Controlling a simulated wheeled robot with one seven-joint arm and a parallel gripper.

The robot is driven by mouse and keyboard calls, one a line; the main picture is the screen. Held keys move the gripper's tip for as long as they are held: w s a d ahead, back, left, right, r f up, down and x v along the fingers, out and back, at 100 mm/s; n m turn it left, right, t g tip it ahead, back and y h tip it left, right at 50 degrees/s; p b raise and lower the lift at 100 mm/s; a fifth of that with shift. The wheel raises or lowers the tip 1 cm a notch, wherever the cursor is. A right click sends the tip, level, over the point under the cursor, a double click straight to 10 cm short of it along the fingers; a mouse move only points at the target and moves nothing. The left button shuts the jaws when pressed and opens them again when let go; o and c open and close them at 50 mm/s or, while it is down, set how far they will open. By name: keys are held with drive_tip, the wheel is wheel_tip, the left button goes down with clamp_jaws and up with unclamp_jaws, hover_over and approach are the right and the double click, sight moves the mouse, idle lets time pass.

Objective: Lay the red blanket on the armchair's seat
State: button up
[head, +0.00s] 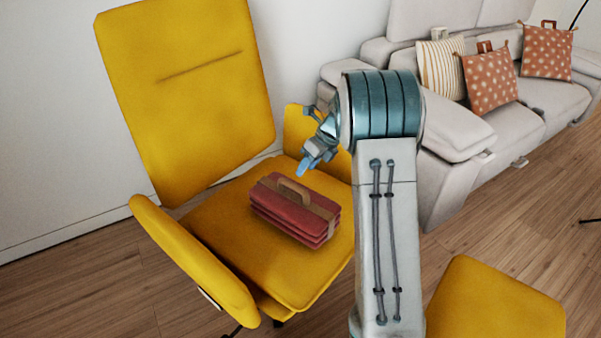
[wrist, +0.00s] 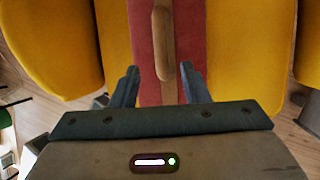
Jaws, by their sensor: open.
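The folded red blanket (head: 290,218) lies on the seat of the yellow armchair (head: 225,235) in the head view. A tan strap with a handle (head: 288,190) goes around it, and the handle stands up on top. My gripper (head: 305,148) is open and empty, above and behind the blanket, apart from it. In the wrist view the two fingers of my gripper (wrist: 166,85) are spread, with the handle (wrist: 162,45) and the red blanket (wrist: 187,60) beyond and between them. The yellow armchair seat (wrist: 235,50) shows on both sides.
The armchair's left armrest (head: 190,260) and tall backrest (head: 190,90) rise around the seat. A yellow footstool (head: 495,305) stands at the lower right. A grey sofa (head: 450,150) with several cushions is behind my arm. Wooden floor lies open between them.

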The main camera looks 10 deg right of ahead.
drive_tip(key=s+a+r+n+h, duration=0.1)
drive_tip(key=s+r+n, duration=0.2)
drive_tip(key=s+n, duration=0.25)
drive_tip(key=s+a+r+n+g, duration=0.1)
drive_tip(key=s+a+r+n, duration=0.1)
drive_tip(key=s+n, duration=0.3)
drive_tip(key=s+a+r+n+h, duration=0.1)
drive_tip(key=s+r+n, duration=0.25)
drive_tip(key=s, duration=0.35)
drive_tip(key=s+f+n+h, duration=0.2)
drive_tip(key=s+n, duration=1.3)
drive_tip(key=s, duration=0.1)
drive_tip(key=shift+s+a, duration=0.15)
drive_tip(key=shift+a, duration=0.25)
drive_tip(key=shift+f, duration=0.1)
drive_tip(key=shift+c, duration=0.5)
